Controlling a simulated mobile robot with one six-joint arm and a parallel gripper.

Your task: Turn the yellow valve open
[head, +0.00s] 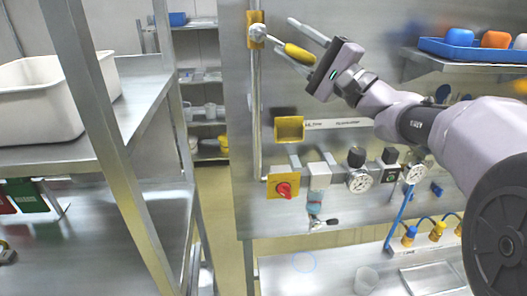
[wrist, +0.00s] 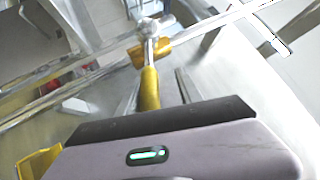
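The yellow valve handle (head: 298,52) is a lever near the top of the steel panel. It extends right and slightly down from a round metal valve body (head: 257,33) on a vertical pipe. My gripper (head: 284,35) comes from the right, with its fingers apart on either side of the handle. In the wrist view the yellow grip (wrist: 149,90) runs away from my gripper body toward the metal valve (wrist: 149,28). I see a gap beside the upper finger; contact with the lower finger is unclear. The handle's near end is partly hidden by my gripper body.
Below are a yellow square fitting (head: 289,129), a red knob (head: 284,190) and gauges (head: 360,180) on the panel. A shelf with a blue tray (head: 470,50) is at the upper right. A metal rack with a white bin (head: 40,100) stands left.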

